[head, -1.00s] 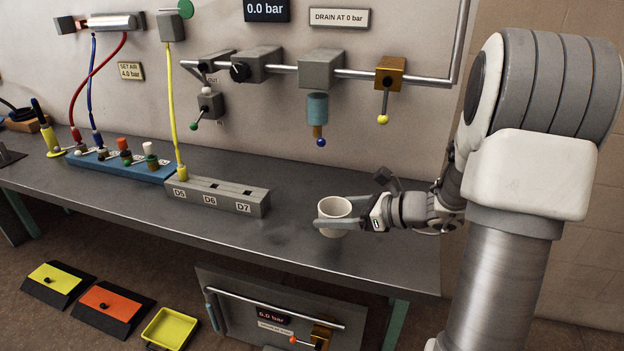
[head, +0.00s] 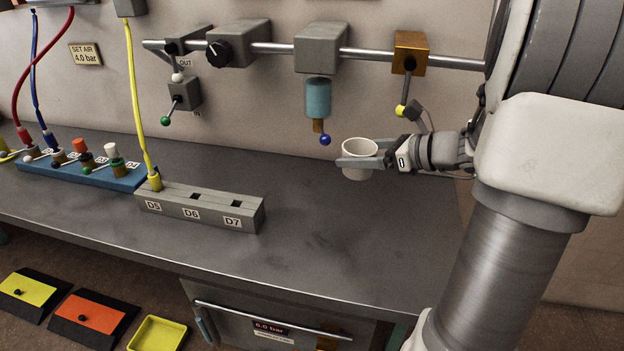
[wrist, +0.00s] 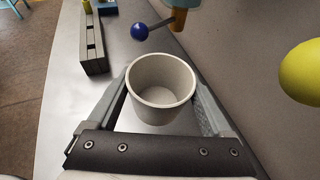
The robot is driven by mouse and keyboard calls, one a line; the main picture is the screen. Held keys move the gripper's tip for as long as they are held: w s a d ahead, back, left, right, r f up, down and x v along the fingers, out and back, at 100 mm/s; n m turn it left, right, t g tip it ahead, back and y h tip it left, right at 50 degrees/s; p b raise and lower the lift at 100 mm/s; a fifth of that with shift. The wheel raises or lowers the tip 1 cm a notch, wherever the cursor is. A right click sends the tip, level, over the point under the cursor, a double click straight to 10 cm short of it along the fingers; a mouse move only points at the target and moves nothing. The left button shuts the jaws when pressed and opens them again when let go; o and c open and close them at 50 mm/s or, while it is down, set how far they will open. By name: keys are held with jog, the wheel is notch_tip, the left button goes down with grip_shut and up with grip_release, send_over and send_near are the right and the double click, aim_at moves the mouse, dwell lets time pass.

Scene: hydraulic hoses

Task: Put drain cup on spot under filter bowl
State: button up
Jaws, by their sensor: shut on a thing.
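My gripper (head: 368,162) is shut on the drain cup (head: 359,170), a white, empty, upright cup. In the wrist view the cup (wrist: 160,92) sits between the two fingers. The filter bowl (head: 318,97) is a blue-green cylinder under a grey block on the wall pipe. A brass drain with a blue ball knob (head: 325,140) hangs below it. The cup is just right of and lower than this knob in the head view. The bench surface under the bowl shows no clear spot marking. I cannot tell the cup's exact height above the bench.
A grey block with slots D5, D6 and D7 (head: 212,214) stands on the bench to the left. A brass valve with a yellow ball knob (head: 401,110) hangs right of the bowl. The grey bench (head: 300,250) is clear in front of the bowl.

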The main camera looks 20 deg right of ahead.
jog(key=shift+w+d, duration=0.15)
jog(key=shift+w, duration=0.25)
jog(key=b+x, duration=0.1)
jog(key=x, duration=0.3)
jog(key=d+f+b+x, duration=0.1)
jog(key=x, duration=0.3)
jog(key=b+x, duration=0.1)
jog(key=x, duration=0.4)
jog(key=shift+d+f, duration=0.35)
jog(key=shift+f+b, duration=0.9)
jog(key=shift+f, duration=1.05)
jog(key=shift+f, duration=0.15)
jog(key=o, duration=1.1)
jog(key=shift+o, duration=0.2)
